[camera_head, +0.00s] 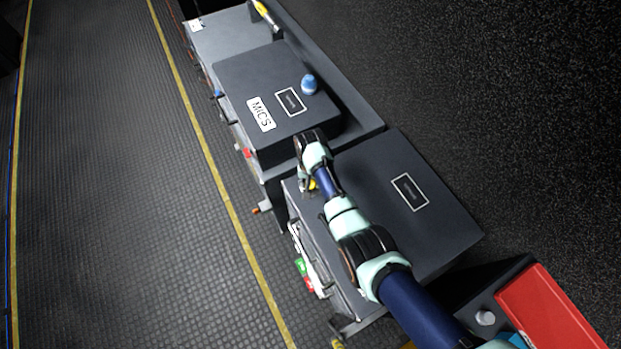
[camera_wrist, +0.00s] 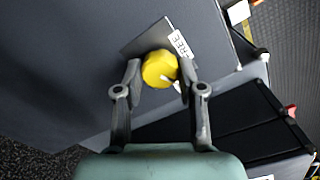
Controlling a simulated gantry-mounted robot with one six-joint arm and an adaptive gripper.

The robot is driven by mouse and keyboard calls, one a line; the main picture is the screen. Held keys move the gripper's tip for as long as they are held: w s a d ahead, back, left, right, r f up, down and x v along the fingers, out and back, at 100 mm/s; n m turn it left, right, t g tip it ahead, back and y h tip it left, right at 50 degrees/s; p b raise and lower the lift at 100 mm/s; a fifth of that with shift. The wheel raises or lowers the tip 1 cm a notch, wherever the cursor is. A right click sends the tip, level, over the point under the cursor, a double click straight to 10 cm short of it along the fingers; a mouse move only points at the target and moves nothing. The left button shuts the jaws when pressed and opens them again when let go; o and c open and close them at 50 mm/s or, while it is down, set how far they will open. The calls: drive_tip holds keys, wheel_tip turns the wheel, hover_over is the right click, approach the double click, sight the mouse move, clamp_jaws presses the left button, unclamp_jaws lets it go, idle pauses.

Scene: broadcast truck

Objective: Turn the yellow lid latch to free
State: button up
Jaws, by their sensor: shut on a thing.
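The yellow lid latch (camera_wrist: 159,69) is a round knob on a grey plate (camera_wrist: 140,42) in the wrist view. A white label (camera_wrist: 181,44) reading FREE sits beside it, and a small white mark shows on the knob's lower right. My gripper (camera_wrist: 159,77) is shut on the knob, with one finger on each side.
A second dark case (camera_head: 240,80) labelled MICS stands just beyond, with a blue knob-like thing (camera_head: 309,85) on top. A red-lidded box (camera_head: 550,310) is at the lower right. The ribbed floor (camera_head: 120,180) on the left is clear.

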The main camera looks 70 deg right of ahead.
drive_tip(key=n+p, duration=0.1)
drive_tip(key=n, duration=0.4)
drive_tip(key=shift+n, duration=0.3)
drive_tip(key=n+p, duration=0.1)
drive_tip(key=n, duration=0.3)
drive_tip(key=shift+w+n, duration=0.1)
drive_tip(key=shift+n, duration=0.3)
drive_tip(key=shift+a, duration=0.1)
drive_tip(key=o, duration=1.1)
drive_tip(key=shift+o, duration=0.2)
drive_tip(key=shift+r, duration=0.1)
wheel_tip(320, 180, up, 12)
